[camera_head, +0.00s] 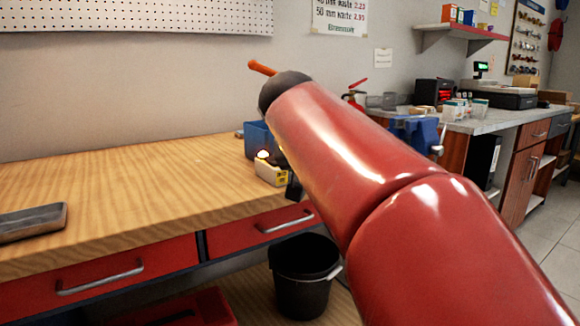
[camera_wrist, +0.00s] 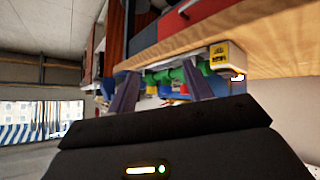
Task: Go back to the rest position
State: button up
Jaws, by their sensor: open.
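My gripper (camera_wrist: 160,88) shows in the wrist view as two dark purple-grey fingers standing apart, open. Green, blue and red things show between and behind the fingers; I see nothing clearly gripped. In the head view my red arm crosses the right half of the picture and hides most of what lies behind it; the gripper's fingers cannot be made out there. A yellow-labelled box (camera_wrist: 226,56) shows right of the fingers in the wrist view.
A blue bin (camera_head: 257,138) stands behind the cream box. A grey flat object (camera_head: 32,222) lies at the bench's left. A black bucket (camera_head: 303,278) stands below the red drawers (camera_head: 262,229). A counter (camera_head: 470,120) with a blue vise (camera_head: 416,133) is at right. Mid-bench is clear.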

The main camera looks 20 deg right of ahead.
jog(key=s+a+f+n+y, duration=0.2)
jog(key=s+a+f, duration=0.2)
jog(key=s+f, duration=0.2)
jog(key=s+a+f+n+g+y, duration=0.1)
jog(key=s+a+f, duration=0.3)
jog(key=f, duration=0.6)
jog(key=s+a+f+n+y, duration=0.2)
jog(key=s+a+f, duration=0.3)
jog(key=s+f, duration=0.3)
jog(key=shift+s+f+n+g+y, duration=0.2)
jog(key=shift+f+n+g+y, duration=0.25)
jog(key=shift+y, duration=0.45)
